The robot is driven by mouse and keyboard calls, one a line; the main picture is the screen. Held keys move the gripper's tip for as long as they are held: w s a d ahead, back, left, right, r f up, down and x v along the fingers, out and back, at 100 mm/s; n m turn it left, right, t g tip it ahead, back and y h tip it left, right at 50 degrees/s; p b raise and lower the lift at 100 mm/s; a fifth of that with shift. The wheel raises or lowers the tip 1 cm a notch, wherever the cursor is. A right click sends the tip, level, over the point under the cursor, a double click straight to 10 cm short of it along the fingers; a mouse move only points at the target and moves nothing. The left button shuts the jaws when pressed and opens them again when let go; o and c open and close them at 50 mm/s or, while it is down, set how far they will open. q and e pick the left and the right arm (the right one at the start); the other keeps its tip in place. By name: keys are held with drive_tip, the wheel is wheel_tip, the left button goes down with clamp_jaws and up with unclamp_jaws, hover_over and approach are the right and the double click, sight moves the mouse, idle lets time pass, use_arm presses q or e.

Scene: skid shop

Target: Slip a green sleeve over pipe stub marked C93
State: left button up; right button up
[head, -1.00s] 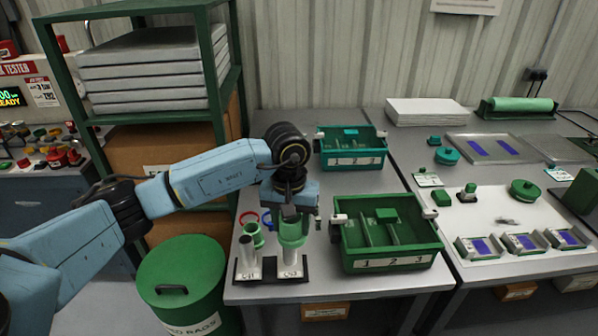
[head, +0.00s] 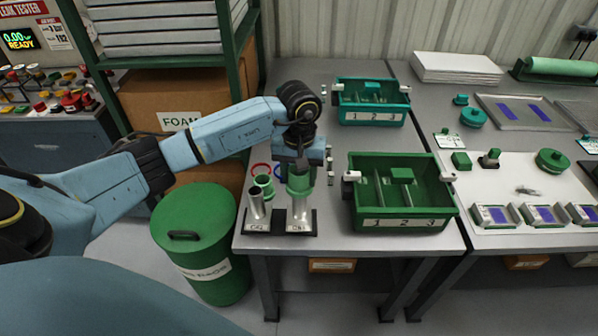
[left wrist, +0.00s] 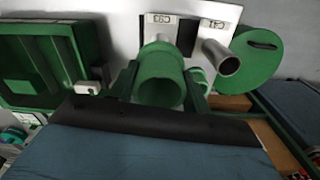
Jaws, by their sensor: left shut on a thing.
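My left gripper (head: 299,172) is shut on a green sleeve (head: 299,186), held upright at the right-hand pipe stub (head: 299,213). In the left wrist view the sleeve (left wrist: 161,78) sits between the fingers, and the grey stub (left wrist: 158,38) with its upside-down C93 label (left wrist: 159,19) shows beyond it. I cannot tell whether the sleeve is around the stub's top or just above it. The bare left stub (head: 257,206) stands beside it in the same dark holder, its label seemingly C41. A second green sleeve (head: 264,185) is behind that stub. My right gripper is not in view.
A green divided bin (head: 402,222) stands close to the right of the holder, and a teal bin (head: 371,117) farther back. Red and blue rings (head: 261,169) lie behind the stubs. A green drum (head: 195,265) stands on the floor at left.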

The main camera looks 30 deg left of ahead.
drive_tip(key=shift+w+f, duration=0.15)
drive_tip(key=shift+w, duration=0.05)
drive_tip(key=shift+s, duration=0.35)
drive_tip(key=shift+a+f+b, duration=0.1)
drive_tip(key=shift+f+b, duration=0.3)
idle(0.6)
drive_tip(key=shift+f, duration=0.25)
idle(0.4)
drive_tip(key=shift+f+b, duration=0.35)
drive_tip(key=shift+b, duration=0.2)
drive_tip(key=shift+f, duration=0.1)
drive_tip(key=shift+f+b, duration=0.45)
drive_tip(key=shift+b, duration=0.15)
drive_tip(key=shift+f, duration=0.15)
